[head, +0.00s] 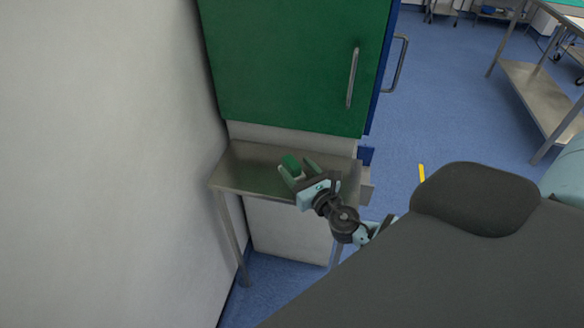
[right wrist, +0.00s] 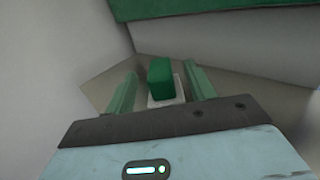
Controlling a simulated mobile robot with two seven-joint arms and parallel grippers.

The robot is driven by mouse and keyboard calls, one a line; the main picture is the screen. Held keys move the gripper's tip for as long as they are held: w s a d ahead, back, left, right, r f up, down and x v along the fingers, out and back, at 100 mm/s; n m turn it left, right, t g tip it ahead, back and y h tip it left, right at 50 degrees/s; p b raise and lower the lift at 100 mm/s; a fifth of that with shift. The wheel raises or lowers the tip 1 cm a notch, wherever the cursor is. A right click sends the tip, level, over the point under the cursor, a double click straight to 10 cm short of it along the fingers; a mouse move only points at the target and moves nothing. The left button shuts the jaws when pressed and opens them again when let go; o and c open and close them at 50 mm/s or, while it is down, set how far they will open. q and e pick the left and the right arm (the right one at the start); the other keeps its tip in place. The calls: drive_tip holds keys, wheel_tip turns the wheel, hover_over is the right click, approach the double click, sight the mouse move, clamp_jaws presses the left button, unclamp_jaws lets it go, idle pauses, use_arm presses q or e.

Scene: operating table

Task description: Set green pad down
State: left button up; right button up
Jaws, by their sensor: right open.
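The green pad (right wrist: 160,75) is a small green block with a whitish base (right wrist: 166,100). In the head view the green pad (head: 291,163) shows at my right gripper, over the metal side table (head: 240,172). My right gripper (head: 298,170) is open. In the right wrist view its two green fingers (right wrist: 160,88) stand on either side of the pad, with a gap visible on both sides. I cannot tell from these views whether the pad's base rests fully on the table top. My left gripper is not in view.
A green cabinet (head: 290,60) with metal handles hangs just above and behind the table. A white wall (head: 100,150) closes off the left. A dark padded surface (head: 440,270) fills the lower right. The table's left part is bare.

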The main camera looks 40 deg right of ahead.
sight(291, 161)
drive_tip(key=shift+w+d, duration=0.15)
drive_tip(key=shift+w, duration=1.7)
drive_tip(key=shift+c, duration=0.3)
drive_tip(key=c, duration=1)
